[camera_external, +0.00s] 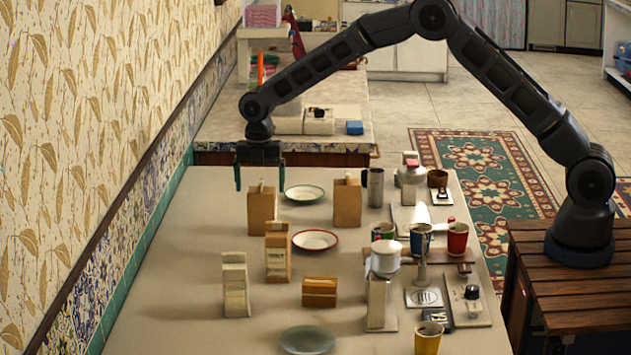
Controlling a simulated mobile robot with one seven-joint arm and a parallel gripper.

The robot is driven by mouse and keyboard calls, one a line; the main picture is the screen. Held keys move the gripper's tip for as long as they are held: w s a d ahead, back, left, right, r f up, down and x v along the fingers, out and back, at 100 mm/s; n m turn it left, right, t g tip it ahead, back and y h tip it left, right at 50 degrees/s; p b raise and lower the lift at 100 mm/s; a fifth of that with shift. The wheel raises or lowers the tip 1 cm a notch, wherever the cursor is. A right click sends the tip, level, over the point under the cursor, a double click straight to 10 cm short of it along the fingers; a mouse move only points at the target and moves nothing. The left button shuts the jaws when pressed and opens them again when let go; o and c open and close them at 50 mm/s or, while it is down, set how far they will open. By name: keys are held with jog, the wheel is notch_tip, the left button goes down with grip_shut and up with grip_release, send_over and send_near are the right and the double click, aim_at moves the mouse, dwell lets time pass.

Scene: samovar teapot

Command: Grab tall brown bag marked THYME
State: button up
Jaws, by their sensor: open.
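My gripper (259,180) is open, with its two green-tipped fingers apart and pointing down. It hangs at the top of a tall brown bag (261,214) at the back left of the table. One finger shows to the left of the bag top and one to the right; I cannot tell whether they touch it. Another tall brown bag (347,206) stands to the right, and a third brown bag (278,262) with a pale marking stands nearer the camera. No lettering is readable, so I cannot tell which bag is marked THYME.
A pale bag (235,290) and a low brown packet (319,292) stand nearer the camera. Plates lie among the bags, including a green-rimmed one (304,193) and a red-rimmed one (315,240). Cups, including a red one (457,238), and canisters crowd the right side. The table's left strip is clear.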

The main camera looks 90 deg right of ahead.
aim_at(261, 200)
jog(key=shift+s+a+f, duration=0.1)
jog(key=shift+s+f, duration=0.05)
jog(key=shift+f, duration=2.6)
jog(key=c, duration=1.1)
jog(key=shift+c, duration=0.2)
jog(key=shift+r, duration=0.1)
